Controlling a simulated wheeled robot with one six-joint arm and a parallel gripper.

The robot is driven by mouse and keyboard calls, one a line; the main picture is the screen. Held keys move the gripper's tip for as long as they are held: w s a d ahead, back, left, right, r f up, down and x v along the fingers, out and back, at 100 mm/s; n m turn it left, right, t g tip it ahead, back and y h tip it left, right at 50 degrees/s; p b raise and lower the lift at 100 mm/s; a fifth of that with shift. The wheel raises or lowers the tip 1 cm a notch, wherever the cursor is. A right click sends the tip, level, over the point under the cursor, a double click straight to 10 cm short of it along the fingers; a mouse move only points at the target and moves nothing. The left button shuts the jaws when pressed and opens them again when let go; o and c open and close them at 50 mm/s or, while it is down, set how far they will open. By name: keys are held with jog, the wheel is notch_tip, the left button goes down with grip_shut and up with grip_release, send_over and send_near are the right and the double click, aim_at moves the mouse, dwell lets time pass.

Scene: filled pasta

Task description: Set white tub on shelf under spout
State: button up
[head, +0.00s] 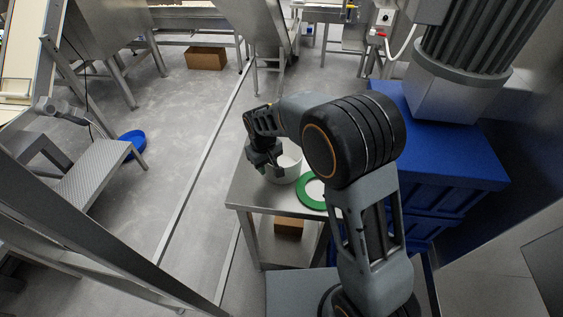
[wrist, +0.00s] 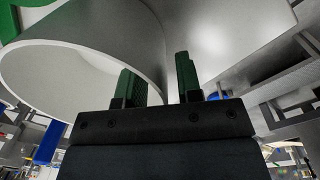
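The white tub (head: 286,168) stands upright on a small steel table (head: 250,196) in the head view. My gripper (head: 263,165) is at the tub's left rim, pointing down. In the wrist view the tub (wrist: 60,62) looms large at the upper left, its open mouth facing the camera. My two green fingers (wrist: 157,68) stand apart, one on the inner side of the rim and one on the outer side, with the tub's wall between them. Gaps seem to show beside the wall. I cannot identify the shelf or the spout for sure.
A green ring with a white middle (head: 311,192) lies on the table right of the tub. Blue crates (head: 445,165) stand to the right, and a cardboard box (head: 289,226) sits under the table. The floor (head: 185,130) to the left is largely clear.

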jog(key=shift+f, duration=0.3)
grip_shut()
dwell(0.3)
